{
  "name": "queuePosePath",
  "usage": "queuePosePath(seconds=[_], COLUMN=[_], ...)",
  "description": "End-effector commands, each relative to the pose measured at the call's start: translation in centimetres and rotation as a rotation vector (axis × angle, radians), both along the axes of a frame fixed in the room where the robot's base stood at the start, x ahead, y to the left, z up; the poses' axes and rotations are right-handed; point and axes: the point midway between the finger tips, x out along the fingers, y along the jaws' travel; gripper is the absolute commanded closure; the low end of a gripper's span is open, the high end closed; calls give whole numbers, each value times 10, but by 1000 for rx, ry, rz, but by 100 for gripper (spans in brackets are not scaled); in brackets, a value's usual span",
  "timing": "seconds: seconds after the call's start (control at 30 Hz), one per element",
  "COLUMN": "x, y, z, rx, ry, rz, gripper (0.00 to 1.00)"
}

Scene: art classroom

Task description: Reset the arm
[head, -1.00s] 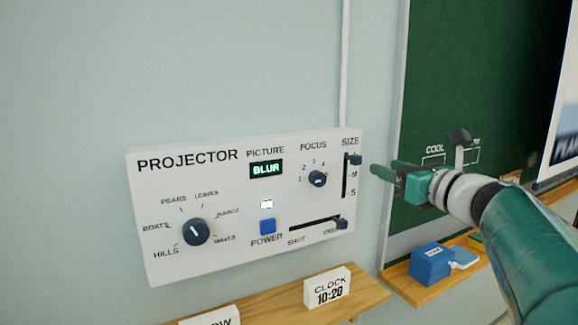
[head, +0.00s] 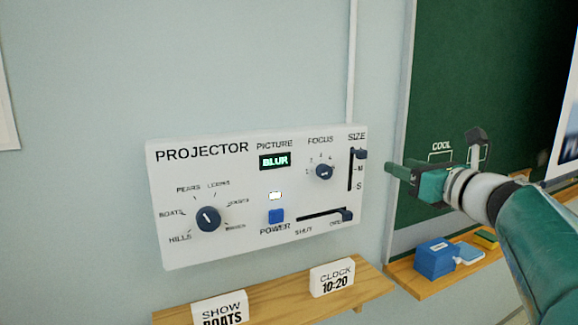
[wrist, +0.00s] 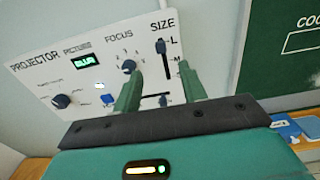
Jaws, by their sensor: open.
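My gripper (head: 390,170) is open and empty, in front of the chalkboard's left edge, just right of the projector panel in the head view. Its two green fingers (wrist: 160,92) point toward the panel in the wrist view, apart from each other. The white projector panel (head: 250,245) is on the wall. Its picture display (head: 275,161) reads BLUR. The picture dial (head: 208,218), focus knob (head: 324,172), size slider (head: 361,154), blue power button (head: 276,216) and shutter slider (head: 346,215) show. The size slider is near the top of its slot; the shutter slider is at the right end.
A wooden shelf (head: 270,300) below the panel holds a SHOW BOATS sign (head: 220,310) and a CLOCK 10:20 sign (head: 332,278). The green chalkboard (head: 450,70) has a ledge (head: 420,284) with a blue box (head: 435,260).

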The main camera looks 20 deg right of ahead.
Motion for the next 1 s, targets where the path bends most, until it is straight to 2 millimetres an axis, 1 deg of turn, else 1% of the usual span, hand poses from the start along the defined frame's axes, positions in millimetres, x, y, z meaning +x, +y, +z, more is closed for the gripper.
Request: queuePosePath(seconds=[0.13, 0.2, 0.27, 0.37, 0.4, 0.43, 0.47, 0.5, 0.53, 0.57, 0.6, 0.67, 0.7, 0.77, 0.8, 0.83, 0.9, 1.0], x=[1, 3, 7, 13, 14, 14, 13, 10, 6, 2, -5, -19, -29, -45, -56, -64, -83, -103], y=[1, 8, 22, 64, 85, 103, 120, 143, 160, 176, 196, 222, 238, 256, 266, 273, 283, 289], z=[0, -4, -12, -35, -48, -60, -72, -88, -100, -113, -129, -153, -169, -191, -205, -215, -236, -257], rx=[-4, -31, -85, -261, -361, -446, -536, -664, -762, -865, -1004, -1216, -1360, -1576, -1721, -1831, -2079, -2378], ry=[1, 15, 42, 116, 151, 178, 201, 231, 248, 262, 275, 282, 279, 261, 240, 220, 161, 66], rz=[1, 17, 47, 144, 198, 247, 298, 371, 429, 489, 572, 699, 787, 919, 1008, 1076, 1229, 1413], gripper=[58, 58, 58, 58, 58, 58, 58, 58, 58, 58, 58, 58, 58, 58, 58, 58, 58, 58])
